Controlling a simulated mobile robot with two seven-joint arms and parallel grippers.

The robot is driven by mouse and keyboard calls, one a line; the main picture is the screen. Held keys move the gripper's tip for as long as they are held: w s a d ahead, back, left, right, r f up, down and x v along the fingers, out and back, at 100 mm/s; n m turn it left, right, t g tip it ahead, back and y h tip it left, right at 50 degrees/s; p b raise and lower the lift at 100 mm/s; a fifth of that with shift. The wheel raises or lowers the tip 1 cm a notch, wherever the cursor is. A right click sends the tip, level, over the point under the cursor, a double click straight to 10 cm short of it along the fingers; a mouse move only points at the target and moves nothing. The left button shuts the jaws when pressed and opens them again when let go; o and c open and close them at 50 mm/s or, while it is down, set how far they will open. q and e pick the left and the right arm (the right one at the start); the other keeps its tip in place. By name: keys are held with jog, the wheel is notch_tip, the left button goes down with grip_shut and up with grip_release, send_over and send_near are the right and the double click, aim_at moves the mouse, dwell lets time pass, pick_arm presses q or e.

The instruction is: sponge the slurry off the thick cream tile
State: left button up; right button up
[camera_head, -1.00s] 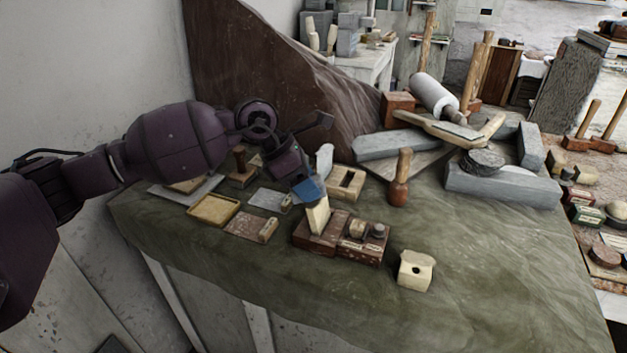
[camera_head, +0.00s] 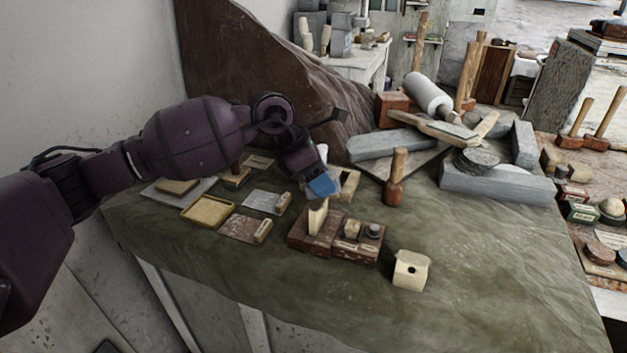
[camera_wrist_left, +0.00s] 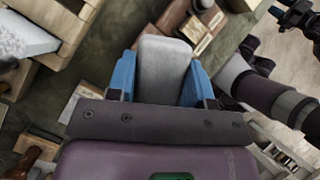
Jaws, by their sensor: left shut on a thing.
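The cream tile (camera_head: 207,211) lies flat on the green cloth at the left, with a tan face inside a paler rim; I cannot tell how much of that is slurry. My left gripper (camera_head: 323,186) hangs to the right of the tile, over the back of the reddish-brown box. In the left wrist view its blue fingers are shut on a pale grey block (camera_wrist_left: 163,70) with rounded edges, which looks like a sponge. In the head view the gripper mostly hides this block.
A cream wedge (camera_head: 318,217) stands in the reddish-brown box (camera_head: 308,242) below my gripper. Near the tile lie a grey tile (camera_head: 262,200) and a reddish tile (camera_head: 239,229). A wooden mallet (camera_head: 395,180) and a holed cream block (camera_head: 411,269) stand right. The front cloth is clear.

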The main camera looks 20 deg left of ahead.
pick_arm(q)
jog(key=shift+d+f, duration=0.1)
jog(key=shift+f, duration=0.05)
pick_arm(e)
jog(key=shift+w, duration=0.1)
pick_arm(q)
jog(key=shift+s+a, duration=0.15)
jog(key=shift+a, duration=0.2)
jog(key=shift+s+a, duration=0.25)
jog(key=shift+a, duration=0.2)
jog(key=shift+s+a+f+p, duration=0.15)
jog(key=shift+s+a, duration=0.2)
jog(key=shift+a, duration=0.2)
jog(key=shift+s+a+f+p, duration=0.15)
jog(key=shift+s+a, duration=0.15)
jog(key=shift+a, duration=0.25)
pick_arm(e)
jog(key=shift+r, duration=0.45)
pick_arm(q)
jog(key=shift+w+d+r, duration=0.55)
jog(key=shift+d+r, duration=0.3)
jog(key=shift+r, duration=0.05)
pick_arm(e)
jog(key=shift+w+a+r, duration=0.1)
jog(key=shift+w+r, duration=0.3)
jog(key=shift+w, duration=0.1)
